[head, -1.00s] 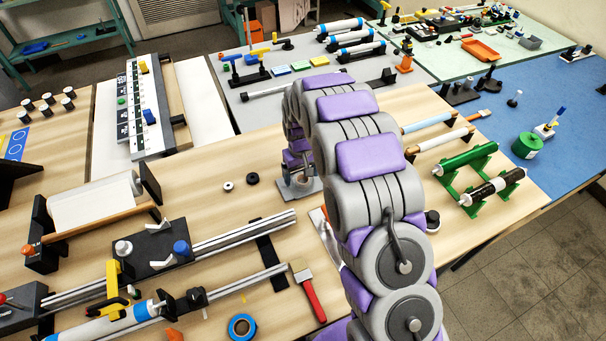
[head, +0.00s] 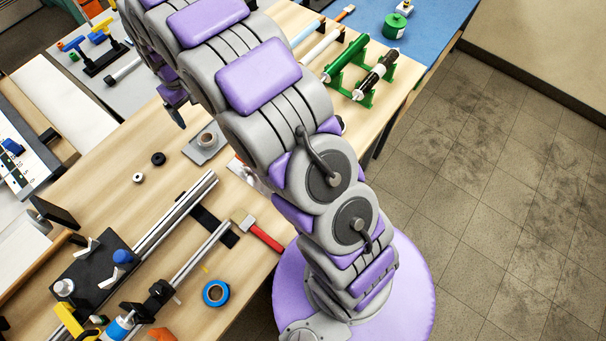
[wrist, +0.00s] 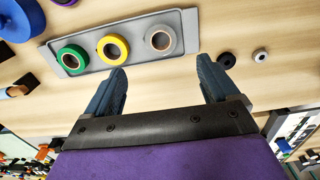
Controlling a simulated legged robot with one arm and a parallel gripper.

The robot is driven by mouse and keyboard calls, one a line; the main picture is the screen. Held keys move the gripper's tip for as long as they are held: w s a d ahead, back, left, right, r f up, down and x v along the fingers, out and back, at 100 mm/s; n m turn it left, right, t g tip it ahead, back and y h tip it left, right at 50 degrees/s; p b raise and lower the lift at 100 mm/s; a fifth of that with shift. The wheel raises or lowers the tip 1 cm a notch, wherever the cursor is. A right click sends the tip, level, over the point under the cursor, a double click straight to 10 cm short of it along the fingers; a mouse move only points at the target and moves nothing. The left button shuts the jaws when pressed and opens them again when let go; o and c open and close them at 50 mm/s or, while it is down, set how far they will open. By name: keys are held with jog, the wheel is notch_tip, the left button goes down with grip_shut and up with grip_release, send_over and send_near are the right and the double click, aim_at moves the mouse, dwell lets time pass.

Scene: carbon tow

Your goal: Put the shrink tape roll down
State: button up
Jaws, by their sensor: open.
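A grey tray (wrist: 188,28) holds three tape rolls in a row in the wrist view: a green roll (wrist: 72,59), a yellow roll (wrist: 113,48) and a pale grey translucent roll (wrist: 160,40), which looks like the shrink tape roll. The grey roll lies flat at one end. The tray (head: 194,154) with the grey roll (head: 207,139) also shows in the head view; my arm hides the rest. My gripper (wrist: 161,65) is open and empty, its fingers apart from the rolls. In the head view my gripper (head: 177,113) hangs above the table beside the tray.
A black ring (head: 158,158) and a white ring (head: 138,177) lie near the tray. Metal rails (head: 180,220), a red-handled brush (head: 262,235) and a blue tape roll (head: 216,293) are closer. Green stands (head: 360,75) are beyond my arm. Bare wood surrounds the tray.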

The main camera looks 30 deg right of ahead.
jog(key=s+d+r+m, duration=0.1)
jog(key=s+d+r, duration=0.5)
jog(key=s+r, duration=0.3)
jog(key=s+d+r+m, duration=0.1)
jog(key=s+d, duration=0.2)
jog(key=s, duration=1.3)
jog(key=s+d+r+m+g, duration=0.1)
jog(key=s+d, duration=0.3)
jog(key=s, duration=1.1)
jog(key=shift+s+r+m+g, duration=0.3)
jog(key=shift+s+r+m, duration=0.1)
jog(key=shift+r+m, duration=0.3)
jog(key=shift+a, duration=0.1)
